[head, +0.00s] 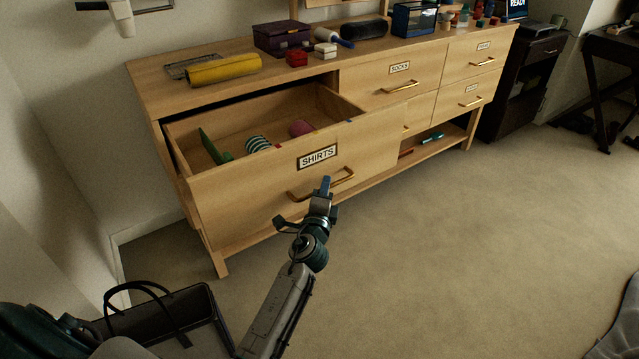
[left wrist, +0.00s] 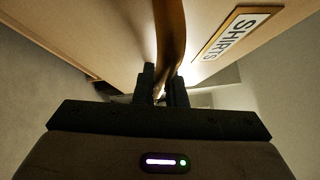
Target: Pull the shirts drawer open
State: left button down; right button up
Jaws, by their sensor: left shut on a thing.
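The shirts drawer (head: 290,196) is pulled well out of the wooden dresser in the head view. Its white SHIRTS label (head: 318,156) sits above a brass bar handle (head: 305,196). My left gripper (head: 325,188) is at the handle. In the left wrist view its fingers (left wrist: 161,88) are shut on the handle (left wrist: 170,40), with the label (left wrist: 237,35) beside it. My right gripper is not in view.
The dresser top (head: 160,91) holds a yellow roll (head: 223,70), a purple box (head: 282,37) and several small items. A black open case or bag (head: 165,318) lies on the floor at lower left. The carpet (head: 450,230) to the right is clear.

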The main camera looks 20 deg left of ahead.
pick_arm(q)
jog(key=s+d, duration=0.2)
jog(key=d, duration=0.1)
dwell(0.4)
jog(key=c, duration=1.5)
grip_release()
